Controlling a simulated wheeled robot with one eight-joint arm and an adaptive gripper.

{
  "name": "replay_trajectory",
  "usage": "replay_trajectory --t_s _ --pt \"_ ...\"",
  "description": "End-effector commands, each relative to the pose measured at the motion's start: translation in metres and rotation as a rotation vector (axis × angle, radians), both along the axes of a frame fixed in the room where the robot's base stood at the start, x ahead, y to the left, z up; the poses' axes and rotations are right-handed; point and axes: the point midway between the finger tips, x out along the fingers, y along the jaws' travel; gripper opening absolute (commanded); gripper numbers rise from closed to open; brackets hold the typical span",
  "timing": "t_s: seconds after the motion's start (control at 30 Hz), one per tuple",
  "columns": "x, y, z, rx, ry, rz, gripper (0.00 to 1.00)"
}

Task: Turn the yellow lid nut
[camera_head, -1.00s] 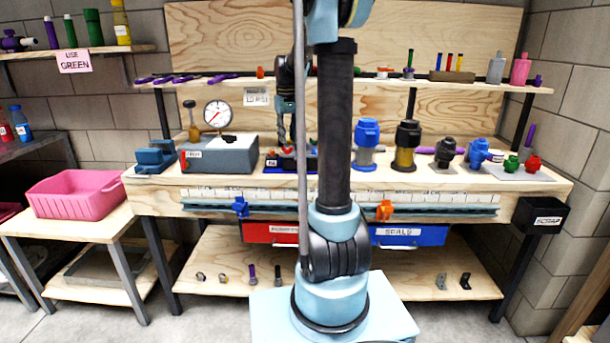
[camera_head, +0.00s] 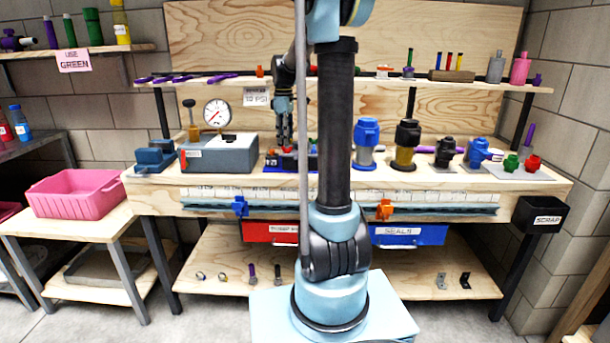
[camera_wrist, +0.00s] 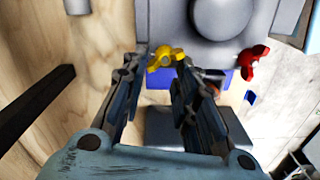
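The yellow lid nut (camera_wrist: 165,58) shows in the wrist view as a small winged knob beside a round grey lid (camera_wrist: 222,18). My gripper (camera_wrist: 162,66) has one finger on each side of the nut, with a gap between the fingers. The right fingertip is very close to the nut; I cannot tell whether they touch. In the head view my gripper (camera_head: 284,146) points down over the dark and blue unit (camera_head: 303,165) on the bench. I cannot make out the yellow nut there, and my arm hides part of the unit.
A red wing nut (camera_wrist: 253,62) sits at the right of the lid. A grey gauge box (camera_head: 220,155) stands left of my gripper. A blue-topped canister (camera_head: 367,143) and other fittings stand to the right. A shelf (camera_head: 440,85) runs behind, above the bench.

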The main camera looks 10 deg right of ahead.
Motion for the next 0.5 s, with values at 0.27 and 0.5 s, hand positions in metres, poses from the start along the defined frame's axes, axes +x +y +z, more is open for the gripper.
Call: replay_trajectory --t_s 0.27,0.5 --pt "-0.001 0.000 0.042 0.000 0.000 0.021 0.26" --pt "0.000 0.000 0.081 0.000 0.000 0.019 0.26"
